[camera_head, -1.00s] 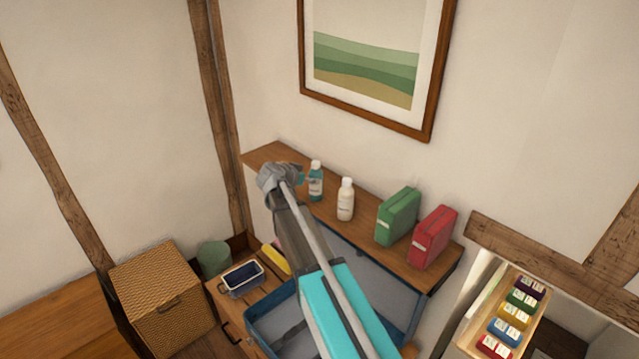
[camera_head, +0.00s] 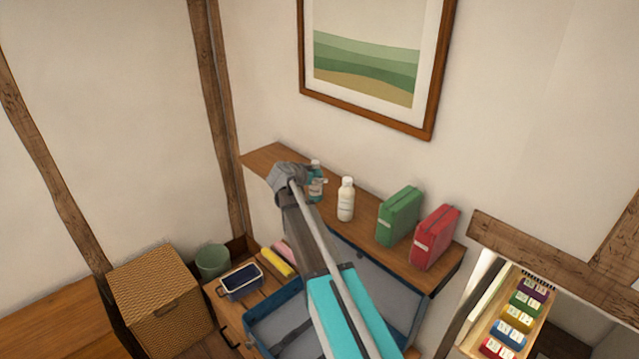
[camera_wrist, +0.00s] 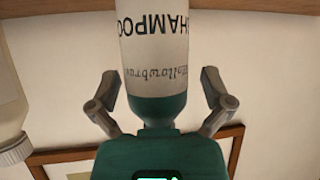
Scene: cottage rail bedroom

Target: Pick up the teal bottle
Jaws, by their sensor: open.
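The teal bottle (camera_head: 316,186) with a white cap stands on the wooden shelf in the head view, partly hidden behind my gripper (camera_head: 303,178). In the wrist view, which looks upside down, the teal bottle (camera_wrist: 158,60) shows its white label reading SHAMPOO. My gripper (camera_wrist: 160,82) is open there, with one finger on each side of the bottle and visible gaps.
A cream bottle (camera_head: 346,200) stands just right of the teal one; it also shows in the wrist view (camera_wrist: 12,110). A green box (camera_head: 399,216) and a red box (camera_head: 435,238) stand farther right. A blue open case (camera_head: 272,325) lies below. The shelf's left end is clear.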

